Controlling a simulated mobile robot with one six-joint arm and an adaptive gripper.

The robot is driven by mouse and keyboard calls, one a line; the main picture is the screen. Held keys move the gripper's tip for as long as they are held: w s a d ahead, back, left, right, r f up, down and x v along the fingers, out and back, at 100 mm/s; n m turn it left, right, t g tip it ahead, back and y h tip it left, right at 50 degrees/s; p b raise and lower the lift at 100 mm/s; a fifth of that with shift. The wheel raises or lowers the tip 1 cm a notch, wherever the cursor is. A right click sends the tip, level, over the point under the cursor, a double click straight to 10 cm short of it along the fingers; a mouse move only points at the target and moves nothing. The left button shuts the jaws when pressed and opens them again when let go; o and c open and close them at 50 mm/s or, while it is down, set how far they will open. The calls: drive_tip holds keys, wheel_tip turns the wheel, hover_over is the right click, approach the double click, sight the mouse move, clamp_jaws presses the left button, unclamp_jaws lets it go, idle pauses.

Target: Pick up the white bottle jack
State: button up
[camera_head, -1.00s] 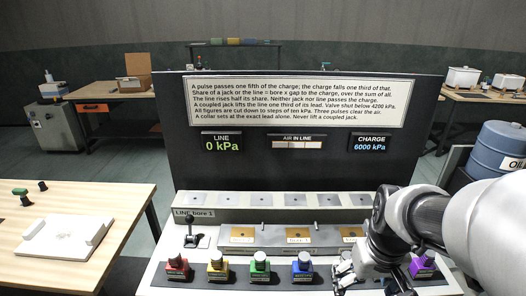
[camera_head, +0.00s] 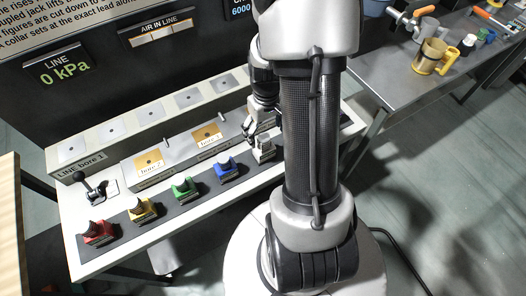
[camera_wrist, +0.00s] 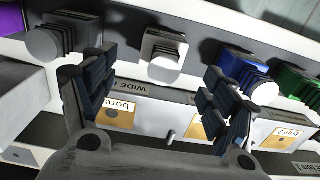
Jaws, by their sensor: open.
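The white bottle jack (camera_wrist: 164,55) stands in the row of jacks, near the top middle of the wrist view. It has a pale round front and a ribbed body. My gripper (camera_wrist: 158,72) is open, with one dark-padded finger to each side of the jack in the picture. Nothing is held between the fingers. I cannot tell how far the fingertips are from the jack. In the head view my gripper (camera_head: 262,124) is low over the bench, right of the blue jack, and my arm hides part of that area.
A blue jack (camera_wrist: 248,67) and green jack (camera_wrist: 297,82) stand right of the white one in the wrist view; a dark-grey jack (camera_wrist: 66,40) stands left. Bore plates (camera_wrist: 116,112) lie below. The head view shows red (camera_head: 97,231) and yellow (camera_head: 142,208) jacks.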

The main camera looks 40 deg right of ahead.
sight(264, 146)
drive_tip(key=f+b, duration=0.1)
drive_tip(key=f, duration=0.2)
drive_tip(key=f+b, duration=0.1)
drive_tip(key=f, duration=0.1)
drive_tip(key=f+b, duration=0.1)
drive_tip(key=f, duration=0.2)
drive_tip(key=shift+w+a+f, duration=0.15)
drive_tip(key=shift+a+f, duration=0.1)
drive_tip(key=shift+f, duration=0.05)
drive_tip(key=shift+r, duration=0.1)
drive_tip(key=shift+c, duration=0.3)
drive_tip(key=c, duration=1.8)
wheel_tip(264, 146, up, 20)
drive_tip(key=p, duration=0.6)
drive_tip(key=shift+p, duration=0.35)
drive_tip(key=shift+d, duration=0.1)
